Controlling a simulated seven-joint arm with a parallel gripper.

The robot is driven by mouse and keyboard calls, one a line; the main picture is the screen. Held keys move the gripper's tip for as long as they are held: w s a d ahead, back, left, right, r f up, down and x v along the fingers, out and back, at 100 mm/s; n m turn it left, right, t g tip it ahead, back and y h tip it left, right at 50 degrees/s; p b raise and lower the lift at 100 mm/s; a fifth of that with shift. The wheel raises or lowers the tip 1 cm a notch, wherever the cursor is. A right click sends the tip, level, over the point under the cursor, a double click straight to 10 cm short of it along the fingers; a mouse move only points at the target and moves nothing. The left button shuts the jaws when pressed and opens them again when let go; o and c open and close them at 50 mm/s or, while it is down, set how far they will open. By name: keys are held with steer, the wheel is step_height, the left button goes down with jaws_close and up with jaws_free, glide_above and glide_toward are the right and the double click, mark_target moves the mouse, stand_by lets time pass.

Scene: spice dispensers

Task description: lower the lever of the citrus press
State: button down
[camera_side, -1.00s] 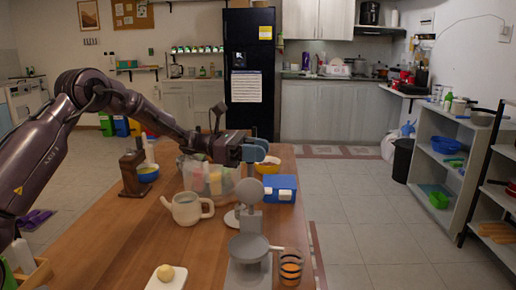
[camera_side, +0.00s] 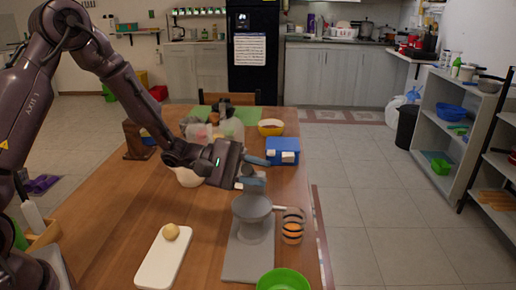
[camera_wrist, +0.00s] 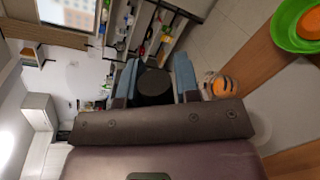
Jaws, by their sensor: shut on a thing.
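The grey citrus press (camera_side: 252,212) stands on a flat grey base near the right edge of the wooden table. My gripper (camera_side: 254,171), with blue fingers, is at the top of the press, just above its bowl. In the wrist view my gripper (camera_wrist: 154,82) has its fingers on either side of a dark round piece (camera_wrist: 154,88), which looks like the end of the lever. It is shut on that piece. The gripper hides most of the lever in the side view, so its exact angle cannot be told.
A glass with orange and dark bands (camera_side: 292,226) stands just right of the press. A green bowl (camera_side: 284,280) is in front. A white board (camera_side: 160,262) with a yellow fruit (camera_side: 171,231) lies to the left.

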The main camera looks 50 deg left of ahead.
step_height(320, 180, down, 11)
steer(key=s+d+m+t+y, duration=0.1)
steer(key=s+d+m, duration=0.1)
steer(key=m, duration=0.4)
steer(key=shift+y, duration=0.3)
steer(key=shift+s, duration=0.1)
steer(key=c, duration=0.8)
jaws_free()
steer(key=shift+r, duration=0.1)
steer(key=v, duration=1.3)
steer(key=shift+d, duration=0.1)
